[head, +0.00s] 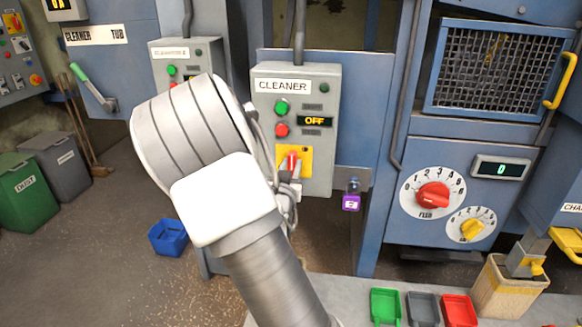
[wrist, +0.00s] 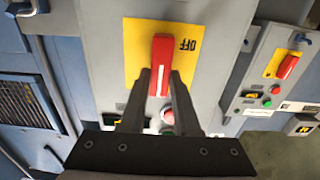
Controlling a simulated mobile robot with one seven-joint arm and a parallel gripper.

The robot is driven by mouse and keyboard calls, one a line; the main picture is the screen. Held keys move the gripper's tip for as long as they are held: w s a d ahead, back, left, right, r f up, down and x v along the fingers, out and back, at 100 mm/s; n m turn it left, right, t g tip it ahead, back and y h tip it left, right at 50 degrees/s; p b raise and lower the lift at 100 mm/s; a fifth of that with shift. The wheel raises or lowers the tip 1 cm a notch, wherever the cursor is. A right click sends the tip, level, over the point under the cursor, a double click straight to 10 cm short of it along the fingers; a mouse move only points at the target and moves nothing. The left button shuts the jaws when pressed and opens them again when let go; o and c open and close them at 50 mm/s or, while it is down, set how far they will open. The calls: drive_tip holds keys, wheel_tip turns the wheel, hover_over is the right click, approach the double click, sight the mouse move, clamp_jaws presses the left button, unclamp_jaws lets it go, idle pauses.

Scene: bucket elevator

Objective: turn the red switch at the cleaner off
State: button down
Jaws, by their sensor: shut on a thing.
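In the wrist view the red switch (wrist: 160,55) stands upright on the yellow plate (wrist: 136,45), beside upside-down OFF lettering. My gripper (head: 292,182) is at the switch; in the wrist view its two fingers (wrist: 160,82) are shut on the lower part of the handle.
Another grey switch box (head: 205,50) stands behind to the left, partly hidden by my arm. A purple padlock-like tag (head: 351,202) hangs right of the cleaner box. A panel with a red dial (head: 433,195) is at right. Green, grey and red trays (head: 458,310) lie below.

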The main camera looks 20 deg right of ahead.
drive_tip(key=shift+n, duration=0.3)
drive_tip(key=n, duration=0.3)
drive_tip(key=shift+w+a+p, duration=0.15)
drive_tip(key=shift+a+p, duration=0.05)
drive_tip(key=shift+p, duration=0.2)
drive_tip(key=shift+w+a+f+n+p, duration=0.15)
drive_tip(key=shift+n+p, duration=0.55)
drive_tip(key=shift+n, duration=1.7)
drive_tip(key=shift+a+f+n+p, duration=0.15)
drive_tip(key=shift+n+p, duration=0.55)
drive_tip(key=shift+n, duration=1.7)
drive_tip(key=shift+w+f+n+p, duration=0.2)
drive_tip(key=shift+n+p, duration=0.5)
drive_tip(key=shift+n, duration=1.7)
drive_tip(key=shift+s+f, duration=0.1)
drive_tip(key=shift+s, duration=0.1)
drive_tip(key=c, duration=0.6)
unclamp_jaws()
drive_tip(key=shift+c, duration=0.2)
